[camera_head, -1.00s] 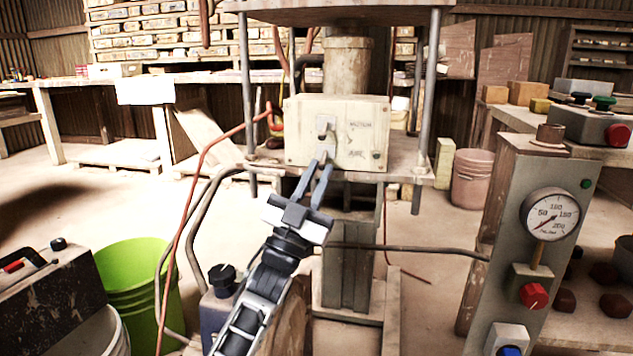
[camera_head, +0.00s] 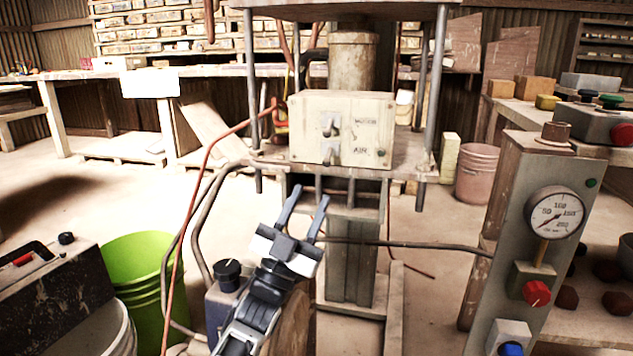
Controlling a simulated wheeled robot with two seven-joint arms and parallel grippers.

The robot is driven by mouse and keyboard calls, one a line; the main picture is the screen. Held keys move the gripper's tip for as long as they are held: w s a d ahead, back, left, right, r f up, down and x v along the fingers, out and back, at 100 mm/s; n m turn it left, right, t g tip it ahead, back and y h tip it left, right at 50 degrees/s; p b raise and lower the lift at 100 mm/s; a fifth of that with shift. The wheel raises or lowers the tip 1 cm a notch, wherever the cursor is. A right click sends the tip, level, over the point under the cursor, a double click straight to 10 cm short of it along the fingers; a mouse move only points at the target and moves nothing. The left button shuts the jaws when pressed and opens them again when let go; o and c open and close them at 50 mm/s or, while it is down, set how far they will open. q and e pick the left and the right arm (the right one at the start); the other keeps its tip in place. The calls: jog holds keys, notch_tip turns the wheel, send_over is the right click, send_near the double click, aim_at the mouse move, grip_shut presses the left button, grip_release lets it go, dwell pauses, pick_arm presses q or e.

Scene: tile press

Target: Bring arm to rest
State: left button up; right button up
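My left gripper (camera_head: 306,208) is in the middle of the view, its two blue-grey fingers spread apart and pointing up, with nothing between them. It is below and in front of the cream control box (camera_head: 371,130), apart from it. The box has two switches on its face, an upper one (camera_head: 330,126) and a lower one (camera_head: 331,153), beside handwritten labels; the lower label reads AIR. The box sits on the press platform (camera_head: 408,158). My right gripper is not in view.
A panel with a pressure gauge (camera_head: 555,213) and a red knob (camera_head: 536,293) stands at the right. A green bucket (camera_head: 141,278) stands at the left. Hoses, among them an orange one (camera_head: 188,222), hang left of the press. A pinkish bucket (camera_head: 477,173) stands behind.

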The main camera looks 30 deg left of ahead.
pick_arm(q)
jog(key=shift+s+a+f, duration=0.1)
jog(key=shift+s+f, duration=0.4)
jog(key=shift+f, duration=0.05)
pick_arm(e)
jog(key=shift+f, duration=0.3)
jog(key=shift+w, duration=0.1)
